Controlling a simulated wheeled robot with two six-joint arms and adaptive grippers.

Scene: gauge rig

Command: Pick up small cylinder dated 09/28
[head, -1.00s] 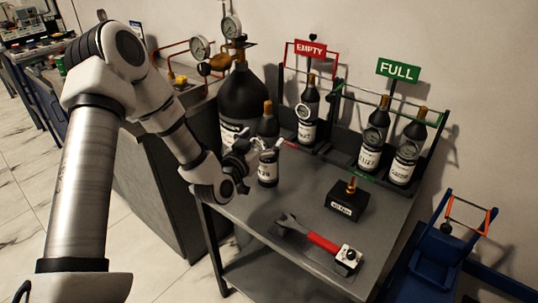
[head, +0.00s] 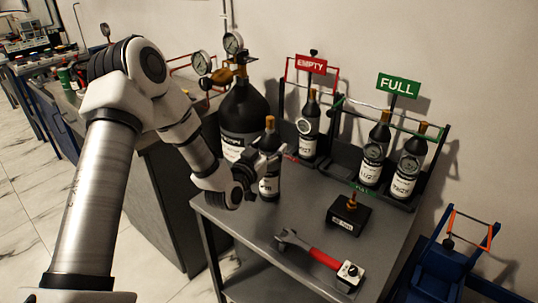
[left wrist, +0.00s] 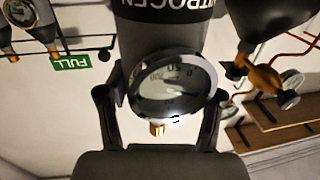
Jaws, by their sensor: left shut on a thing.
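A small dark cylinder (head: 270,137) with a brass top and a white label stands at the table's left, in front of the big black cylinder. My left gripper (head: 266,161) is shut on it around its upper part. In the left wrist view the held cylinder (left wrist: 165,38) appears upside down, with a gauge on its front and part of the word NITROGEN. The gripper's fingers (left wrist: 158,118) flank the gauge and brass tip. I cannot read any date, and cannot tell if its base is off the table. My right gripper is not in view.
The big black cylinder (head: 243,108) with gauges stands close behind. A small cylinder (head: 308,127) sits under the EMPTY sign (head: 311,64), and two (head: 377,148) under the FULL sign (head: 398,85). A black block (head: 349,216) and a red-handled wrench (head: 318,257) lie on the table (head: 245,222).

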